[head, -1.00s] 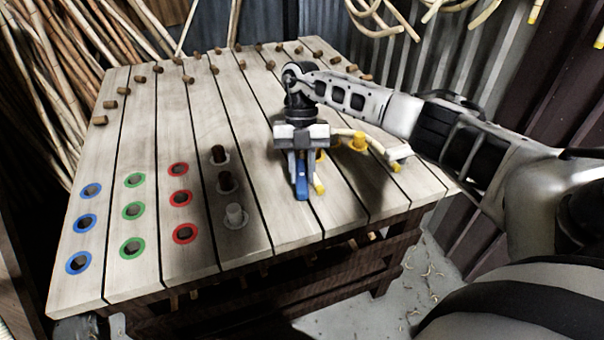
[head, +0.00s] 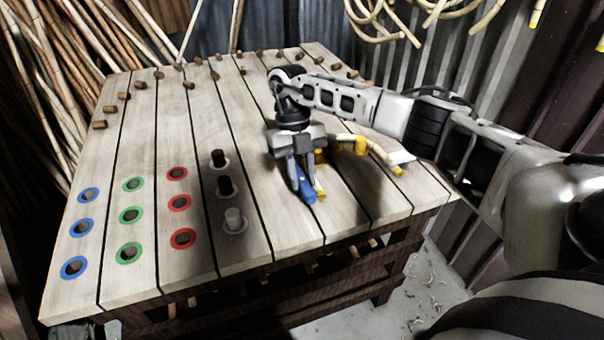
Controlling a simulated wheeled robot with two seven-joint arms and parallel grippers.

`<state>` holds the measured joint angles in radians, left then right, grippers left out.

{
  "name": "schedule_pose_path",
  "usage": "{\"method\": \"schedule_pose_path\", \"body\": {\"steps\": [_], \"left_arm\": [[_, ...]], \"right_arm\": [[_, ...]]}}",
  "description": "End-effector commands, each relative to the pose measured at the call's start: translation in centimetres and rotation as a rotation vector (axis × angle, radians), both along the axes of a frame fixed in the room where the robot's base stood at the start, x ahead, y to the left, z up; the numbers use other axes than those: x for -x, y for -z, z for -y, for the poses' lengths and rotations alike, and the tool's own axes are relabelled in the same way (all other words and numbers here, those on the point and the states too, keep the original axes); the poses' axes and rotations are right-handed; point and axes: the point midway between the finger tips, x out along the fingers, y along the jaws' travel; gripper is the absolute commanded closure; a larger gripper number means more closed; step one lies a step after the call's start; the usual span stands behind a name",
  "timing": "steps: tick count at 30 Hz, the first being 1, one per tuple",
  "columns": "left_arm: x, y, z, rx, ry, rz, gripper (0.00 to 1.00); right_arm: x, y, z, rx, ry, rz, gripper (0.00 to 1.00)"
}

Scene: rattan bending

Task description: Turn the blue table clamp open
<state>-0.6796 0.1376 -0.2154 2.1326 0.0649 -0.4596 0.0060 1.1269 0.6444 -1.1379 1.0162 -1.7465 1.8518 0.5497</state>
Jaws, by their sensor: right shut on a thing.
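The blue clamp handle (head: 306,189) shows below my right gripper on the slatted wooden table (head: 180,130). My right gripper (head: 302,182) points down and its fingers are shut on the blue clamp. The handle slants down to the right; its upper part is hidden by the fingers. My left gripper is not in view.
A curved rattan piece with yellow parts (head: 361,145) lies right of the gripper. Blue, green and red ringed holes (head: 130,215) fill the left front. Several brown pegs line the far and left edges.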

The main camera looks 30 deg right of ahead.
Motion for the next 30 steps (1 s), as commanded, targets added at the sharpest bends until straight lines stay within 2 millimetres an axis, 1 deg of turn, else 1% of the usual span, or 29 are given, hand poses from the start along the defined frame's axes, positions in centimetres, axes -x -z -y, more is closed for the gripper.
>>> {"method": "schedule_pose_path", "body": {"steps": [4, 5, 6, 7, 16, 20, 23, 26, 29, 30], "left_arm": [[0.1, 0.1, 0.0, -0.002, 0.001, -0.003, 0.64], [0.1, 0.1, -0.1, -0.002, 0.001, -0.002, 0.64], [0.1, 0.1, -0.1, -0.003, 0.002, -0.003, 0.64], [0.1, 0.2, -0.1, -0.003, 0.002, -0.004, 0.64], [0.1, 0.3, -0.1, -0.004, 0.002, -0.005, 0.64], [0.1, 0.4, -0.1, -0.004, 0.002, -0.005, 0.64], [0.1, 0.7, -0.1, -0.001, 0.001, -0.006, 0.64], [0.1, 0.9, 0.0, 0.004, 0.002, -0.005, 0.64], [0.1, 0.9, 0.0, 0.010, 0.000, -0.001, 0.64], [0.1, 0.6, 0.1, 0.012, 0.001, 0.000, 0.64]], "right_arm": [[-0.1, -0.2, 0.1, 0.001, -0.002, 0.005, 0.99], [-0.1, -0.2, 0.1, 0.001, -0.002, 0.005, 0.71], [-0.1, -0.2, 0.1, 0.001, -0.002, 0.005, 0.60], [-0.1, -0.2, 0.1, 0.001, -0.002, 0.004, 0.55], [-0.1, -0.2, 0.0, 0.000, -0.001, 0.002, 0.55], [-0.5, -1.1, 0.1, 0.000, 0.000, 0.003, 0.55], [-1.2, -2.8, 0.3, 0.000, 0.000, 0.005, 0.55], [-2.1, -4.9, 0.4, 0.001, 0.000, 0.007, 0.55], [-3.1, -7.3, 0.6, 0.001, 0.001, 0.007, 0.55], [-3.4, -8.4, 0.7, 0.001, 0.000, 0.007, 0.55]]}}
